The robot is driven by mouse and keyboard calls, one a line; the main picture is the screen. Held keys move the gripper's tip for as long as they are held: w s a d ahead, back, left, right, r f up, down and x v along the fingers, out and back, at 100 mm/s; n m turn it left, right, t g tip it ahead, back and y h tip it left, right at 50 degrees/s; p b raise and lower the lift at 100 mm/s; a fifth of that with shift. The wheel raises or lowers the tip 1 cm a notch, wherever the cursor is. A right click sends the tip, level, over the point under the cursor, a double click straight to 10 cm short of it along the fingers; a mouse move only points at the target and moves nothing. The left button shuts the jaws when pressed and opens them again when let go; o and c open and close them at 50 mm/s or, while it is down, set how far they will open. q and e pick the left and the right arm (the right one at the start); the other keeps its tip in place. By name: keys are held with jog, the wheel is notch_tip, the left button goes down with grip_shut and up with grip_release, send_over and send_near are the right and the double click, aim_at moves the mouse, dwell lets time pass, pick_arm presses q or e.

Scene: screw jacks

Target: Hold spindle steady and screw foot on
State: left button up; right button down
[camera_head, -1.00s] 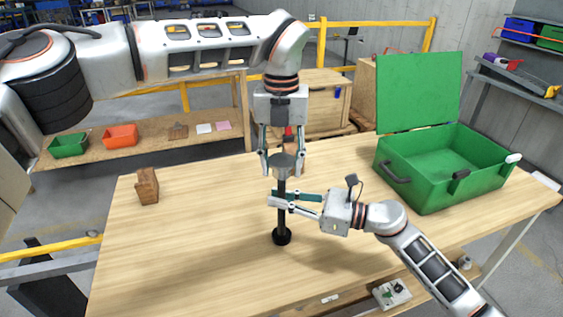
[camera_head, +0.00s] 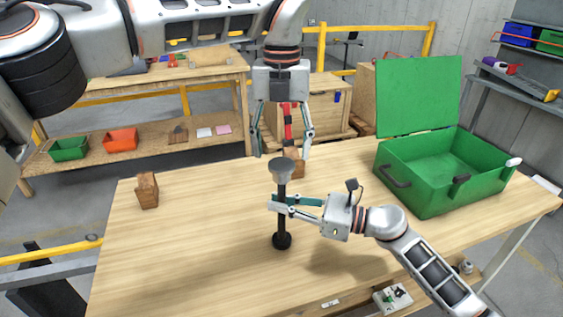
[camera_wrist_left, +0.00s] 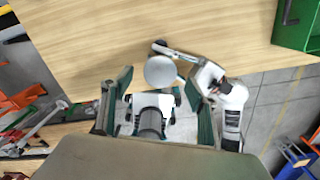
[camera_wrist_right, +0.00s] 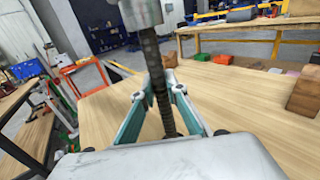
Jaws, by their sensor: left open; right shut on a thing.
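The black spindle (camera_head: 281,222) stands upright over the table, with a round black end at its bottom. The grey foot (camera_head: 281,170) sits on top of the spindle. My right gripper (camera_head: 280,205) is shut around the spindle's middle from the right; the right wrist view shows the threaded shaft (camera_wrist_right: 149,70) between its fingers. My left gripper (camera_head: 282,153) is open and empty, fingers pointing down, above and behind the foot. In the left wrist view the foot's round top (camera_wrist_left: 160,71) shows beyond the open fingers. The thread inside the foot is hidden.
A wooden block (camera_head: 147,190) stands at the table's left, and another (camera_head: 297,168) is behind the foot. A green open case (camera_head: 430,190) stands at the right. The wooden table (camera_head: 190,250) is clear at the front left.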

pick_arm(q)
notch_tip(320, 180, up, 6)
jog(key=shift+r, duration=0.2)
pick_arm(e)
jog(key=c, duration=1.9)
grip_release()
jog(key=v, duration=1.2)
jog(key=shift+d, duration=0.1)
